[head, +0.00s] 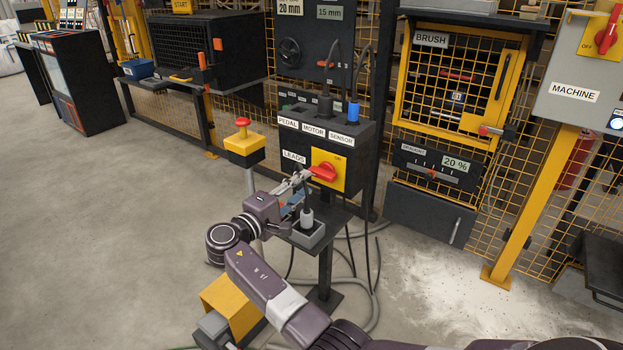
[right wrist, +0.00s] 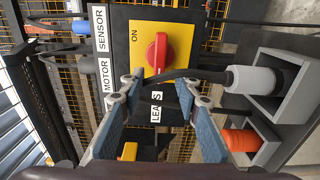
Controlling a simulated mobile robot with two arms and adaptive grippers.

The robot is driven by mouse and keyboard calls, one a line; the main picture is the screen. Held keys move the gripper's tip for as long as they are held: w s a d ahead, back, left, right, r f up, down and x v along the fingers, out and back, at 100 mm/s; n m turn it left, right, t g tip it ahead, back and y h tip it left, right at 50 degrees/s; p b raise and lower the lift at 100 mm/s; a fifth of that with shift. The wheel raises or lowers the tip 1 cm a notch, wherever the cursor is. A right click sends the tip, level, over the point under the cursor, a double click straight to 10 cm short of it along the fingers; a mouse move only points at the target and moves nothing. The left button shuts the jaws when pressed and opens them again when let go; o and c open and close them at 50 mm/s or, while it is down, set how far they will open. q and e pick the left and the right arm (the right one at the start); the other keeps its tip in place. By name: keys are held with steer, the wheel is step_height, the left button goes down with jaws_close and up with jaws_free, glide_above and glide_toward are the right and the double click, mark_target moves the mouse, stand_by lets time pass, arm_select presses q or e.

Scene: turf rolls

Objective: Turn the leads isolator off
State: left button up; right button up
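The leads isolator is a red rotary knob (head: 323,172) on a yellow plate (head: 337,183) marked ON, on the front of a black box beside a LEADS label. In the right wrist view the knob (right wrist: 157,54) has its bar running up and down the picture, which is level in the head view. My right gripper (head: 303,180) is in front of the plate, close to the knob. In the right wrist view its two blue fingers (right wrist: 161,88) are apart, with the knob beyond their tips. No contact is visible. My left gripper is not in view.
A grey plug (right wrist: 250,80) with a dark cable sits in a holder beside the fingers; an orange plug (right wrist: 240,141) is in another holder. A red-topped yellow button post (head: 243,142) stands left of the box. Cables hang below. The floor at left is clear.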

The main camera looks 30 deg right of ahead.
steer(key=v, duration=0.6)
steer(key=shift+a, duration=0.2)
